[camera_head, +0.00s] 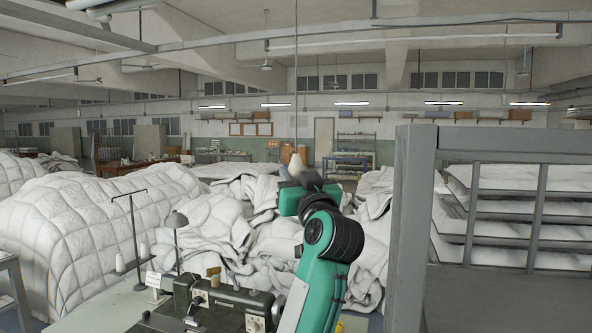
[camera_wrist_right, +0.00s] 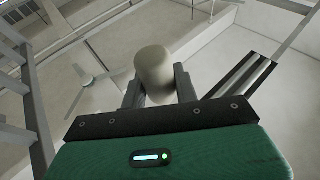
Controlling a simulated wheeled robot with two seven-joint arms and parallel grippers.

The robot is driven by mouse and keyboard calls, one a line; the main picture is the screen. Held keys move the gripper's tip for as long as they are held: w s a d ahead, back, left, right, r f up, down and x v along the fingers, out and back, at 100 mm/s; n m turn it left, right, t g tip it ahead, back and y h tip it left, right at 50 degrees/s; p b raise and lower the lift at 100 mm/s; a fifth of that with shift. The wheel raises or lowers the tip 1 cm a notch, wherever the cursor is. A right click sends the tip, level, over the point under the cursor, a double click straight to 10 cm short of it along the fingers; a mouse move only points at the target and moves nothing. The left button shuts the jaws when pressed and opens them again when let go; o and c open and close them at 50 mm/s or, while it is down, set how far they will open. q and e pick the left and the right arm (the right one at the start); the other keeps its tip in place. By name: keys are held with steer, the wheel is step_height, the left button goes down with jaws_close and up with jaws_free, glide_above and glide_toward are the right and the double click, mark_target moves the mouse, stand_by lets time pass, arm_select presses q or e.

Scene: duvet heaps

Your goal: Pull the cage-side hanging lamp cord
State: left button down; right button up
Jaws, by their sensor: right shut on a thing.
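A thin hanging cord (camera_head: 296,80) runs down from the ceiling, left of the grey cage-like rack. A pale rounded pull knob (camera_head: 297,164) is at its lower end. My right gripper (camera_head: 297,178) is raised in the middle of the head view and is shut on this knob. In the right wrist view the knob (camera_wrist_right: 154,68) sits between the two dark fingers and sticks out beyond them. The cord above the knob cannot be made out clearly there. My left gripper is not in view.
The grey rack (camera_head: 413,220) with folded white duvets stands close on the right. White duvet heaps (camera_head: 80,235) fill the left and middle. Air around the gripper is clear.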

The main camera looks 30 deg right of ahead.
steer(key=shift+r+p, duration=1.2)
steer(key=shift+r, duration=0.3)
steer(key=o, duration=1.1)
steer(key=shift+s+a+f, duration=0.15)
steer(key=shift+s+f, duration=0.2)
steer(key=shift+s, duration=0.25)
steer(key=b+v, duration=0.1)
steer(key=v, duration=0.5)
steer(key=shift+s, duration=0.35)
